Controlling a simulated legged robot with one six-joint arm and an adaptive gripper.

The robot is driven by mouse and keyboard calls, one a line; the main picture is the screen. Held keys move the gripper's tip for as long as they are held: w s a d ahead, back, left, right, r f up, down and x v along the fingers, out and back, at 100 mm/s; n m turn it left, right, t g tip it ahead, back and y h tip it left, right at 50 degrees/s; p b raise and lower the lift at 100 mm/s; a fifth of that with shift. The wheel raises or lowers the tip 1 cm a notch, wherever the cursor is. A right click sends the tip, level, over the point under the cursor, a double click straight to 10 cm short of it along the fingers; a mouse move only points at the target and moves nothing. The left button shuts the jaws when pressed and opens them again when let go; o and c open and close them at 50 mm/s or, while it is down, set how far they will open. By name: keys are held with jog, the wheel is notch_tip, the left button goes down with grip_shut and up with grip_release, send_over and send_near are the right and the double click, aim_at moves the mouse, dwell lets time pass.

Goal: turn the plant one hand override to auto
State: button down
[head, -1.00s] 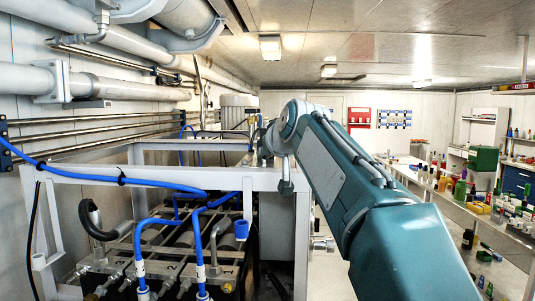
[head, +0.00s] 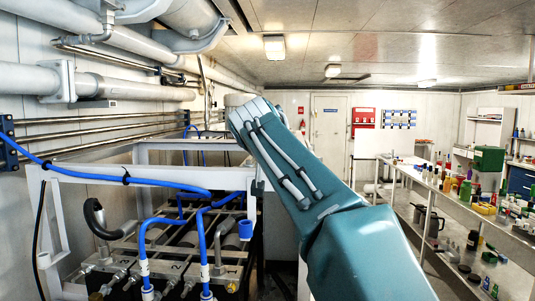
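No override switch or its panel can be made out in the head view. My arm (head: 345,220) reaches from the lower right up to the middle of the picture, its far end above the white frame (head: 205,179) of the watermaker plant. My gripper is not visible; the arm's far links hide whatever lies beyond them. The plant unit (head: 185,255) under the frame has several dark cylinders with metal fittings. Blue hoses (head: 145,238) run down into it.
Grey pipes (head: 130,89) line the left wall, with blue hose draped over the frame. On the right, a long bench (head: 465,212) carries many bottles and containers. A door (head: 329,130) and a red wall board (head: 363,120) are at the back. Floor between plant and bench is partly hidden by my arm.

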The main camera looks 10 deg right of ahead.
jog(key=shift+f, duration=0.1)
dwell(0.3)
jog(key=c, duration=0.7)
grip_release()
jog(key=shift+a, duration=0.1)
jog(key=shift+s+a, duration=0.1)
jog(key=v, duration=1.1)
jog(key=shift+s+a+r, duration=0.2)
jog(key=shift+s, duration=0.1)
jog(key=shift+f, duration=0.1)
jog(key=s+d+f+n+g+y, duration=0.1)
jog(key=s+f+g, duration=0.1)
jog(key=s+f, duration=0.6)
jog(key=s+d+f+n+g+y, duration=0.1)
jog(key=s+f, duration=0.7)
jog(key=f, duration=0.9)
jog(key=s+d+f+n+g+y, duration=0.1)
jog(key=s+f+g, duration=0.3)
jog(key=s+f, duration=0.5)
jog(key=shift+s+d+f+n+y, duration=0.15)
jog(key=shift+d+f+y, duration=0.1)
jog(key=shift+f, duration=0.45)
jog(key=shift+w+d+f+n+y, duration=0.1)
jog(key=shift+d+f+y, duration=0.15)
jog(key=shift+f, duration=0.45)
jog(key=shift+s+d+f+n+y, duration=0.1)
jog(key=shift+d+f+n+y, duration=0.15)
jog(key=shift+f, duration=0.45)
